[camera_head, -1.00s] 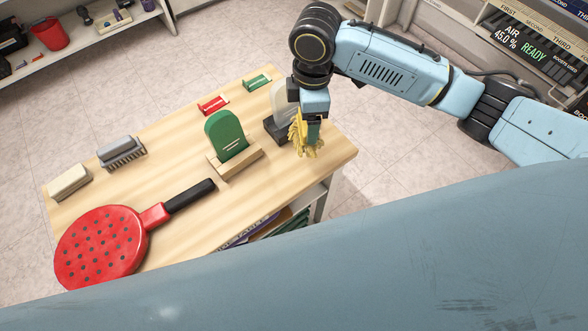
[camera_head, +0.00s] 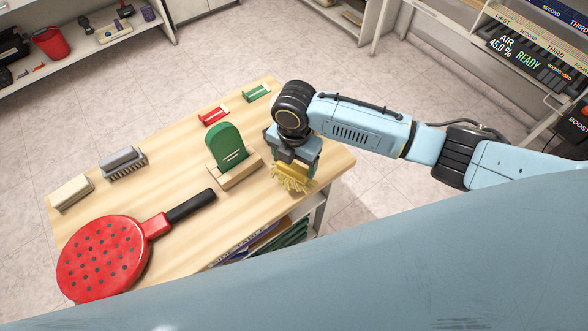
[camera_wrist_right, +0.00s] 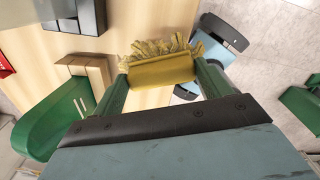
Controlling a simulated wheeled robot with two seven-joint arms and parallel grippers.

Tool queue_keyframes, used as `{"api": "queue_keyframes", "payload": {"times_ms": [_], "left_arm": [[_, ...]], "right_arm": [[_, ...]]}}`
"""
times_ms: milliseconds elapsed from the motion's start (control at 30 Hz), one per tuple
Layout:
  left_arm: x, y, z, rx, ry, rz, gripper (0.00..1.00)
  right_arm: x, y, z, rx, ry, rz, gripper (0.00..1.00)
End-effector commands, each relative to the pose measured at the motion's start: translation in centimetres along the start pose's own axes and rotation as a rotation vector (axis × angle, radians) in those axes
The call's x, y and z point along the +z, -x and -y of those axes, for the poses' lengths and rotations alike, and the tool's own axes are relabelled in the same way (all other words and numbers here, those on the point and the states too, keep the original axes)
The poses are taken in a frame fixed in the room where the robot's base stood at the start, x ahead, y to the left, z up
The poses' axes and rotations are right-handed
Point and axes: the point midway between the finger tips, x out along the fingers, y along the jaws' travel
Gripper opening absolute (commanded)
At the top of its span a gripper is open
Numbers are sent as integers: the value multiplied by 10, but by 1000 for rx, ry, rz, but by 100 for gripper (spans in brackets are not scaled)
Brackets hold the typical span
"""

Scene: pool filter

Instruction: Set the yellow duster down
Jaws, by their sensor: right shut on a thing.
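The yellow duster (camera_head: 294,178) with a fringe of soft strands is held by my right gripper (camera_head: 296,168) at the right end of the wooden table (camera_head: 190,230). In the right wrist view the duster (camera_wrist_right: 162,70) sits between the two green fingers (camera_wrist_right: 160,85), which are shut on it. Its fringe is at or just above the tabletop; I cannot tell if it touches. My left gripper is not in view.
A green paddle in a wooden stand (camera_head: 227,145) is just left of the duster. A red perforated paddle (camera_head: 103,257), a grey brush (camera_head: 122,162), and a beige block (camera_head: 70,192) lie further left. Small red (camera_head: 214,115) and green (camera_head: 257,92) holders line the back edge.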

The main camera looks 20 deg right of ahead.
Motion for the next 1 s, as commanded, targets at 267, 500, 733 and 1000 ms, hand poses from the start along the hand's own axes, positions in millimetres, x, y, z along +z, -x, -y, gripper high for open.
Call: {"api": "queue_keyframes", "payload": {"times_ms": [267, 500, 733, 1000], "left_arm": [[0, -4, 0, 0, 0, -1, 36], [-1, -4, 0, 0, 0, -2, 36], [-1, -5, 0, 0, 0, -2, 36], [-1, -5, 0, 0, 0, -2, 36]], "right_arm": [[0, -34, 0, -2, -1, -1, 58], [0, -38, 0, 1, 0, 0, 58], [0, -41, 0, 0, -1, 0, 83], [0, -41, 0, 0, 0, 0, 98]]}}
